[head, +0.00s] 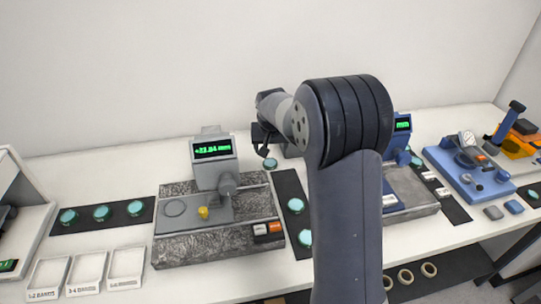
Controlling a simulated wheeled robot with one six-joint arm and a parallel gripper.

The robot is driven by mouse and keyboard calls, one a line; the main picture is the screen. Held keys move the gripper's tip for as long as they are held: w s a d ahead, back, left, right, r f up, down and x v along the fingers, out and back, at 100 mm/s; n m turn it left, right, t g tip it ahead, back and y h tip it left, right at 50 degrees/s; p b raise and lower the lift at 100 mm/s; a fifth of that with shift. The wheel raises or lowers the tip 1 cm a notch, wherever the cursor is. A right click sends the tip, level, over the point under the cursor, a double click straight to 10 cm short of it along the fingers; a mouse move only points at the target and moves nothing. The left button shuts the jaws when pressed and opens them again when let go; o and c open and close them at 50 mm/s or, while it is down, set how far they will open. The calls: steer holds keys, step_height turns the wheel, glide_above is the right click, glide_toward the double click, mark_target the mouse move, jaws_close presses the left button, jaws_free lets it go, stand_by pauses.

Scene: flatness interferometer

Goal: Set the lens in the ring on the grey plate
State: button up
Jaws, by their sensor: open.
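The grey plate (222,208) lies on the speckled stone base of the left instrument. A thin ring (175,208) is marked at its left end and looks empty. My gripper (264,148) is open and appears empty, close to the back lens in the picture. I cannot tell its height above that lens.
More lenses lie on a left mat (84,223) behind white trays (88,268). My arm partly hides a second, blue instrument (397,145). A blue fixture (470,170) stands at right.

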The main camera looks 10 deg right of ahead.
steer(key=shift+o, duration=0.5)
steer(key=v, duration=0.3)
steer(key=m+g+p, duration=0.3)
steer(key=g+p, duration=0.1)
steer(key=p, duration=0.2)
glide_above(270, 161)
steer(key=shift+y, duration=0.3)
step_height(270, 161, down, 6)
steer(key=shift+s+a+f+p, duration=0.1)
steer(key=shift+s+a+p, duration=0.05)
steer(key=shift+p, duration=0.3)
steer(key=shift+f+p, duration=1.15)
steer(key=shift+f, duration=1.55)
steer(key=shift+c, duration=0.2)
steer(key=c, duration=1.1)
steer(key=shift+r, duration=0.1)
